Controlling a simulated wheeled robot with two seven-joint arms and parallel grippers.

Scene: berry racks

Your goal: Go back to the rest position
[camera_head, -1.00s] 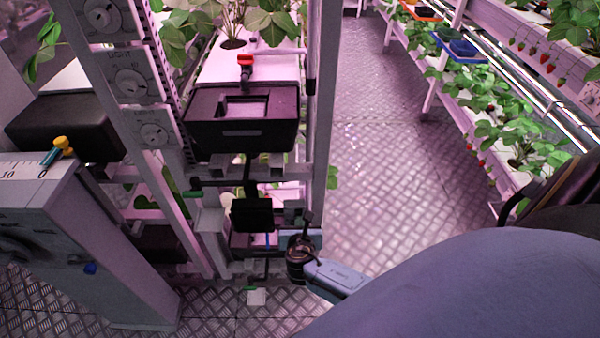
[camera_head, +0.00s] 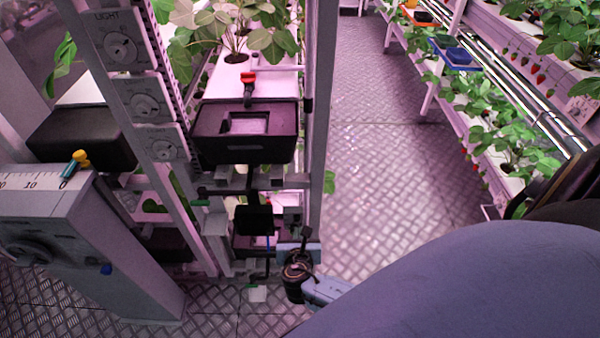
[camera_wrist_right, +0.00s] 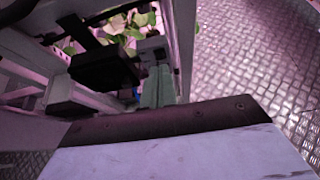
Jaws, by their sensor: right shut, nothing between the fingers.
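My right gripper (camera_head: 299,252) is low at the foot of the plant rack (camera_head: 317,120), right of centre-bottom in the head view. It is shut and holds nothing. Its fingers show small and partly hidden behind my dark wrist part. In the right wrist view my shut fingers (camera_wrist_right: 157,88) point away beside the rack frame, with leaves beyond. I cannot tell whether they touch the rack. My left gripper is not in view.
A black box (camera_head: 243,150) with a red-handled valve (camera_head: 248,82) sits on the rack. A grey dial cabinet (camera_head: 130,240) stands at left. The metal-plate aisle (camera_head: 390,170) is clear. A strawberry rack (camera_head: 510,185) runs along the right.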

